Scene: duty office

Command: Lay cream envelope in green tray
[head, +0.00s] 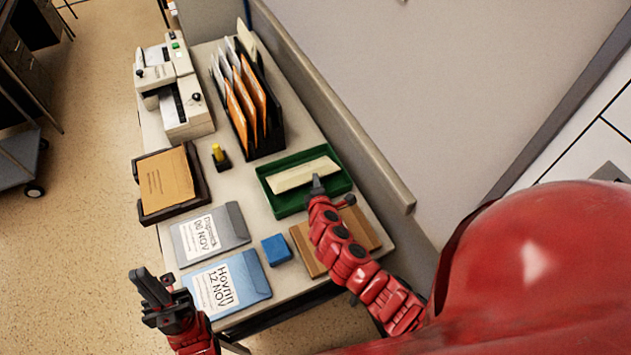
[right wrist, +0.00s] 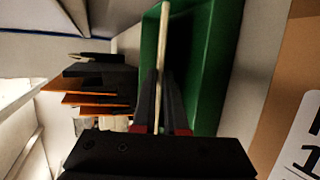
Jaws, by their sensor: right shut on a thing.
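The cream envelope (head: 304,175) is over the green tray (head: 345,183), within its outline in the head view. My right gripper (head: 318,187) is shut on the envelope's near edge. In the right wrist view, the envelope (right wrist: 164,55) shows edge-on as a thin pale strip between the fingers (right wrist: 160,105), with the green tray (right wrist: 208,60) behind it. I cannot tell whether the envelope touches the tray floor. My left gripper (head: 155,287) is empty and looks open, off the desk's near left edge.
A black sorter (head: 274,130) with orange folders stands behind the green tray. A dark tray (head: 148,207) holds a brown envelope. Grey (head: 210,234) and blue (head: 232,285) folders, a blue block (head: 277,249) and a brown clipboard-like item (head: 302,240) lie nearer. A wall ledge (head: 350,130) runs along the right.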

